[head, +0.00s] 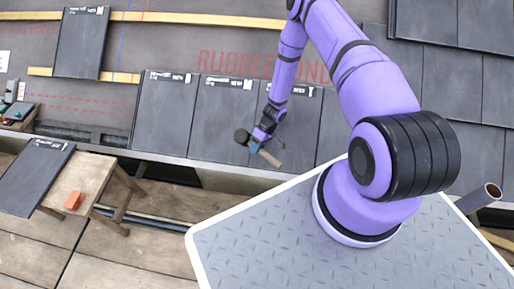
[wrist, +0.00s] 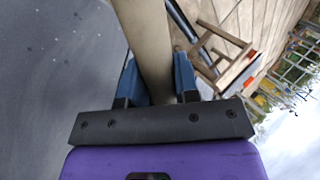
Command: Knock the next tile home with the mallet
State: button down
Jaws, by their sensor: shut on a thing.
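My gripper (head: 256,146) is shut around the handle. In the wrist view the handle (wrist: 145,40) runs between the blue fingers of my gripper (wrist: 158,85), and the head is out of sight. Dark tiles lie side by side along the eave: a left one (head: 163,112), a middle one (head: 220,120) and one behind the mallet (head: 295,130). I cannot tell whether the mallet touches a tile.
A loose tile (head: 80,42) lies higher on the battens (head: 210,20). Another tile (head: 33,178) rests on a wooden bench (head: 95,175) beside an orange block (head: 72,200). Laid tiles (head: 450,75) cover the right. Small tools (head: 17,112) sit at the far left.

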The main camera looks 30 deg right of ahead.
jog(key=r, duration=0.1)
jog(key=s+a+r, duration=0.1)
jog(key=r, duration=0.1)
jog(key=s+r, duration=0.1)
jog(key=shift+s+a+r, duration=0.1)
jog(key=shift+a+r, duration=0.3)
dwell(0.5)
jog(key=w+d+r+m+t, duration=0.1)
jog(key=w+r, duration=0.4)
jog(key=r, duration=0.7)
jog(key=w+d+r+m+t, duration=0.1)
jog(key=w+d+r+m, duration=0.2)
jog(key=r, duration=1)
jog(key=w, duration=0.3)
jog(key=shift+m+t, duration=0.3)
